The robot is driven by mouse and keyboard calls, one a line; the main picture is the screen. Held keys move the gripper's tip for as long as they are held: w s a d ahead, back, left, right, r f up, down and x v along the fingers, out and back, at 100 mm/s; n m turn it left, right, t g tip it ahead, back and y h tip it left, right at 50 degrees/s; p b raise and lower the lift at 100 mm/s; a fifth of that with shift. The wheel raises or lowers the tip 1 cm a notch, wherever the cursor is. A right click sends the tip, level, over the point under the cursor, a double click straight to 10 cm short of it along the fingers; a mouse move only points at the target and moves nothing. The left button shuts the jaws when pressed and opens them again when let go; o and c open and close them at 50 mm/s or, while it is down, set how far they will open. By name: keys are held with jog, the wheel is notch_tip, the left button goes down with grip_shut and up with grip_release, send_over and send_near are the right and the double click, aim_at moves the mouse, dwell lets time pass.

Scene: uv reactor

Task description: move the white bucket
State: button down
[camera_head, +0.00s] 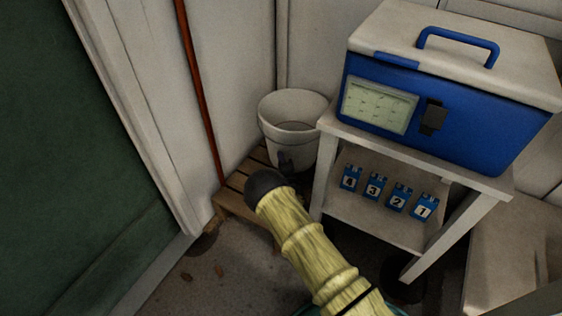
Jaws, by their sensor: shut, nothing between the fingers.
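The white bucket (296,107) stands upright on a wooden pallet (236,184) in the corner, left of the small white table. Its mouth faces up, and I see part of its inner wall. My arm reaches in from the bottom right, and its dark rounded wrist hides part of the pallet. Just past it, the dark tip of my gripper (287,161) shows against the bucket's lower front. It is shut and holds nothing. I cannot tell whether it touches the bucket. The bucket's lowest part is partly hidden.
The white table (326,170) stands close on the bucket's right, with a blue and white box (440,118) on top. Several numbered blue blocks (374,187) sit on its lower shelf. A red-brown pole (198,90) leans left of the bucket. Some floor (215,270) is open at front left.

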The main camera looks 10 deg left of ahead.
aim_at(279, 141)
notch_tip(279, 141, up, 6)
jog(key=p, duration=0.2)
jog(key=shift+r+p, duration=0.2)
jog(key=shift+p, duration=0.2)
jog(key=shift+f, duration=0.15)
